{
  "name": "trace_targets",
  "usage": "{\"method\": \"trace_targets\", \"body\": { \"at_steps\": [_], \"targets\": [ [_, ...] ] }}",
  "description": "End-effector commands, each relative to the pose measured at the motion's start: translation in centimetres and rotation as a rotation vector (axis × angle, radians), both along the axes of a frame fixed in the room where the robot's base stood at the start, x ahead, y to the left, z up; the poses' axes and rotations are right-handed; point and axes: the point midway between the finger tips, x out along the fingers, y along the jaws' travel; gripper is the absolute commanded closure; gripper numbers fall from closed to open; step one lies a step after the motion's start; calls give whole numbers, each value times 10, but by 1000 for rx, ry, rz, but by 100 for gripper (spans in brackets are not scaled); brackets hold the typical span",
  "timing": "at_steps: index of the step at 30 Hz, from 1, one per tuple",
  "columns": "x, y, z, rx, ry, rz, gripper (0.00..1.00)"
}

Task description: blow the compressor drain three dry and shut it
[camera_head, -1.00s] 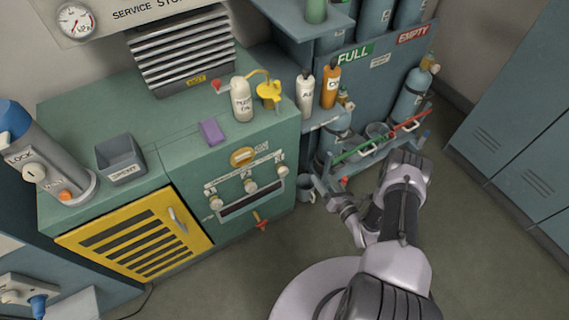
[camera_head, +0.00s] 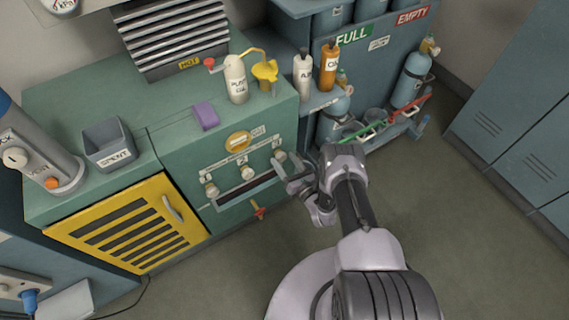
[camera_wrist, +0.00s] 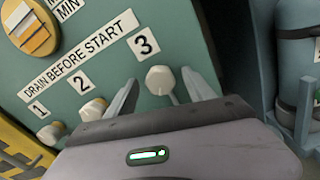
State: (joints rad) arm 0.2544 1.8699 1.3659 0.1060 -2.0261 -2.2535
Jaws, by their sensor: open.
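The compressor is the green cabinet (camera_head: 178,148) with a drain panel on its front. Drain three's pale round knob (camera_wrist: 160,79) sits under the "3" label in the wrist view and at the right end of the row in the head view (camera_head: 280,155). My gripper (camera_wrist: 160,82) is open, with one finger on each side of this knob; whether they touch it is unclear. Drain two's knob (camera_wrist: 93,108) and drain one's knob (camera_wrist: 50,133) are to the left. A dark slot (camera_head: 245,191) runs below the knobs. Drain three's outlet is hidden by my gripper.
A red-handled item (camera_head: 258,209) sticks out below the slot. The yellow louvred door (camera_head: 130,228) is at left. Gas bottles (camera_head: 412,78) and a rack with green and red bars stand to the right. Floor (camera_head: 455,230) at right is clear.

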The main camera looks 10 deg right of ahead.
Motion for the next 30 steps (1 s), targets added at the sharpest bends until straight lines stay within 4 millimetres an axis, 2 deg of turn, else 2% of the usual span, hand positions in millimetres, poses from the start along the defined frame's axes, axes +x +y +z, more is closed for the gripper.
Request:
{"method": "trace_targets", "body": {
  "at_steps": [9, 18, 30],
  "targets": [
    [4, 2, 1, 0, 0, 1, 40],
    [4, 2, 1, 0, 0, 1, 99],
    [4, 1, 1, 87, 29, 1, 100]
  ]
}}
